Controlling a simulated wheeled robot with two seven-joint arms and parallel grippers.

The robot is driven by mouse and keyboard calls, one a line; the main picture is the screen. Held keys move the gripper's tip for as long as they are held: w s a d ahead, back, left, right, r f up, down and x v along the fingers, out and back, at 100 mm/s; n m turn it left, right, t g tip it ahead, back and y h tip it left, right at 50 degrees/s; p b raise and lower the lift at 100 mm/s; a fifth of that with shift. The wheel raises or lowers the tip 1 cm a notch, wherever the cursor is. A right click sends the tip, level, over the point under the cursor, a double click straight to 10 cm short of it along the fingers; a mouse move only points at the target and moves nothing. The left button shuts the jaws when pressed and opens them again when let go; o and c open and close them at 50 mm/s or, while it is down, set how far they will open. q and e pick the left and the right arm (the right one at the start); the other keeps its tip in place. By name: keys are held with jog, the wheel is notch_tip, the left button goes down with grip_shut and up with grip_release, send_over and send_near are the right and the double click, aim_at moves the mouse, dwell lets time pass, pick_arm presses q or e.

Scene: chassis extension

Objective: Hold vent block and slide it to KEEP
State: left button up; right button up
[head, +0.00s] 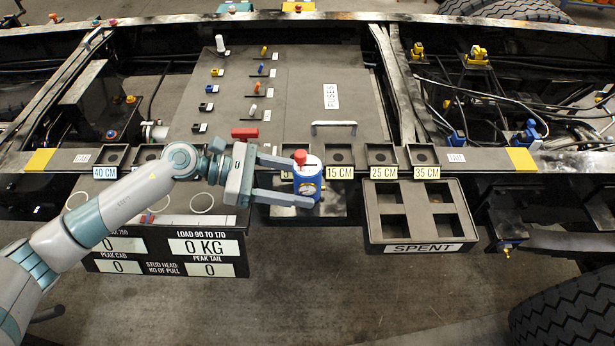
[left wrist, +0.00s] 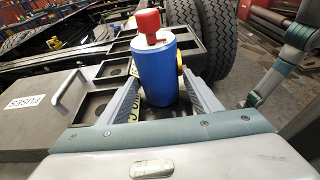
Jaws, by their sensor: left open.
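A blue cylinder (head: 308,188) with a red cap and pale top stands upright at the front rail, by the 15 CM label. It fills the middle of the left wrist view (left wrist: 157,75), where a yellow part shows on its right side. No name for it is readable, so I cannot tell for certain that it is the vent block. My left gripper (head: 305,181) is open, with one finger on each side of the blue cylinder. Contact with the fingers cannot be made out. No KEEP label is readable. My right gripper is not in view.
The rail carries square sockets with labels such as 15 CM (head: 339,172) and 35 CM (head: 427,172). A SPENT tray (head: 416,238) with empty compartments hangs at right. A load display (head: 165,256) is at lower left. The FUSES panel (head: 310,85) with a handle lies behind.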

pick_arm(q)
jog(key=shift+d+f, duration=0.1)
jog(key=shift+d, duration=0.3)
jog(key=shift+c, duration=0.6)
jog(key=c, duration=0.5)
jog(key=shift+c, duration=0.2)
